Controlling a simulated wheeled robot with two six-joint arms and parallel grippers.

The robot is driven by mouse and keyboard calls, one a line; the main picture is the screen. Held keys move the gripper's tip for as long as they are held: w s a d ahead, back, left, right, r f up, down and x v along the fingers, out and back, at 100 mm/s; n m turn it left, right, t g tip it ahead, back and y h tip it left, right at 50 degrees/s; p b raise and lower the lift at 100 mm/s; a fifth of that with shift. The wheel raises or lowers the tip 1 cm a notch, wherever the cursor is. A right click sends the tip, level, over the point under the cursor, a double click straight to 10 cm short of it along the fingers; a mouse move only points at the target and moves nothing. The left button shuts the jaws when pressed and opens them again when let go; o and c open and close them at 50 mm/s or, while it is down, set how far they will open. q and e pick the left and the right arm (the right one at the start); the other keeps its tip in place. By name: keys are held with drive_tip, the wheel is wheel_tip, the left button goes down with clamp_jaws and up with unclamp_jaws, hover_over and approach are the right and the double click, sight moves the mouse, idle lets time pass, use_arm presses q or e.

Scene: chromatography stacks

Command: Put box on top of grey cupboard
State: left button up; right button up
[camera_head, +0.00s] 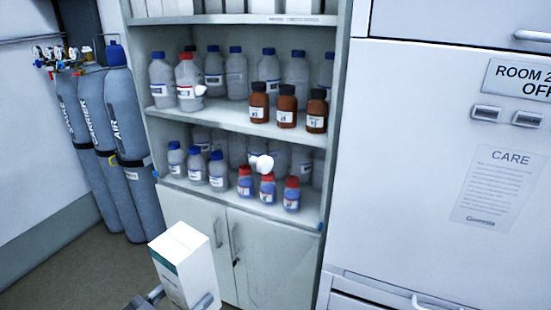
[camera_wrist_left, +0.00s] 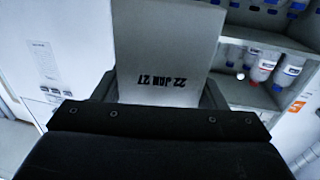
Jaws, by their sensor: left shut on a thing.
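A white box (camera_head: 183,262) with a dark green band stands upright at the bottom of the head view. My left gripper (camera_head: 180,298) is shut on it, with a finger on each side near its lower part. In the left wrist view the box (camera_wrist_left: 165,45) fills the upper middle and shows a printed date, "22 JAN 27". A pale grey cupboard (camera_head: 272,255) with two closed doors is behind the box, under open shelves. Its upper end is out of the picture. My right gripper is not in view.
Grey gas cylinders (camera_head: 125,130) stand at the left by the wall. A large pale cabinet (camera_head: 430,130) with notices and handles stands at the right. Floor (camera_head: 60,275) is clear at lower left.

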use_arm(q)
drive_tip(key=d+r+m+g+h, duration=0.3)
drive_tip(key=d+m+g+h, duration=0.1)
drive_tip(key=d, duration=0.3)
drive_tip(key=d+r+m+g+h, duration=0.4)
drive_tip(key=d+g, duration=0.1)
drive_tip(key=d, duration=0.1)
drive_tip(key=shift+d, duration=0.35)
